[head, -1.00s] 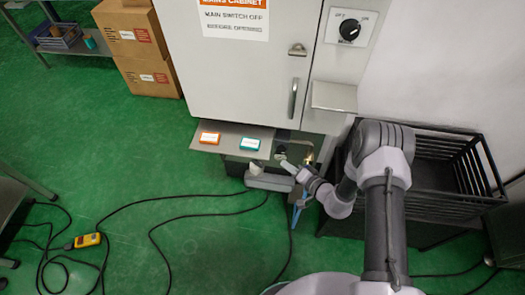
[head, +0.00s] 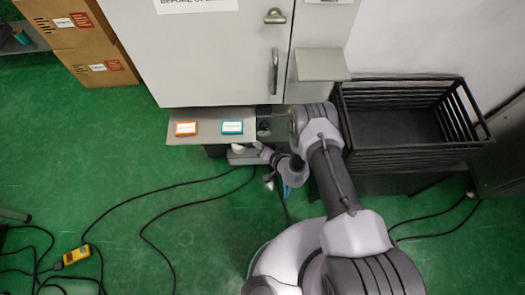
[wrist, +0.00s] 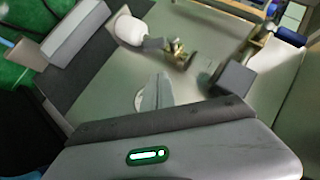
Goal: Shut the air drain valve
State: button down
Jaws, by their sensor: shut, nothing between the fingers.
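A small brass fitting (wrist: 178,52), which looks like the air drain valve, stands on the grey panel in the wrist view. It is small and blurred, so I cannot tell its handle position. A white rounded cylinder (wrist: 130,30) with a grey stem is to its left. My gripper (wrist: 158,84) is shut and empty, with its fingertips just below the fitting in the picture and apart from it. In the head view my forearm and wrist reach under the cabinet's lower right edge, where the fitting cannot be made out.
A dark grey block (wrist: 235,78) is to the right of my fingers; a light grey box (wrist: 75,30) is to the left. A shelf (head: 208,138) under the cabinet (head: 215,60) carries an orange box (head: 186,129) and a teal box (head: 232,127). A black crate (head: 400,157) stands at right.

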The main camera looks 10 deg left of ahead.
jog(key=w+a+f+b, duration=0.1)
jog(key=a+f+b, duration=0.2)
jog(key=a+f, duration=0.1)
jog(key=shift+w+a+f, duration=0.15)
jog(key=shift+a+f, duration=0.1)
jog(key=shift+a, duration=0.25)
